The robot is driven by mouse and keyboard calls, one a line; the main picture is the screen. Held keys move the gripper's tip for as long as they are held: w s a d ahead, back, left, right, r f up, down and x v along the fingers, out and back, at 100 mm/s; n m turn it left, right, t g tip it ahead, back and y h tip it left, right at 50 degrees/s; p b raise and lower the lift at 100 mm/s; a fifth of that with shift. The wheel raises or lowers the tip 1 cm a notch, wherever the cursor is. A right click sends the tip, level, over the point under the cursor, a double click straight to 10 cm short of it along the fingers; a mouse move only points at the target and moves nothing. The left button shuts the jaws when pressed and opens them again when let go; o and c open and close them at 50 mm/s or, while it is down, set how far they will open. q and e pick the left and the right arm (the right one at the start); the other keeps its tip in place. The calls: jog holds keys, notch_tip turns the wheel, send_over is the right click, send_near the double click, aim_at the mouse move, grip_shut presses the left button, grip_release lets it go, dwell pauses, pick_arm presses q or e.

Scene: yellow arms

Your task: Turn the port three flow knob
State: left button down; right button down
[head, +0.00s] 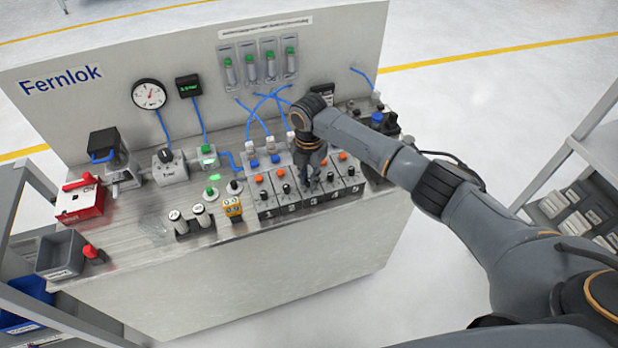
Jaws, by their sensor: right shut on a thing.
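The valve block (312,203) on the bench has a row of numbered ports, each with a small black flow knob and an orange button. My right gripper (311,186) points down over port three and is shut on its flow knob, which its fingers mostly hide. How far the knob is turned cannot be told. The port one knob (264,194), port two knob (287,188), port four knob (331,177) and port five knob (351,171) stand free on either side. My left gripper is not in view.
Blue tubes (262,108) rise behind the valve block to the back panel (120,50). A pressure gauge (149,94) hangs on that panel. A red box (80,200) and a grey bin (62,254) are at the bench's left. Shelves (590,170) stand at the right.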

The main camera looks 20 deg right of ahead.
aim_at(309, 180)
jog(key=shift+n, duration=1.6)
jog(key=c, duration=1.3)
grip_release()
notch_tip(309, 180, up, 12)
jog(key=shift+r, duration=0.1)
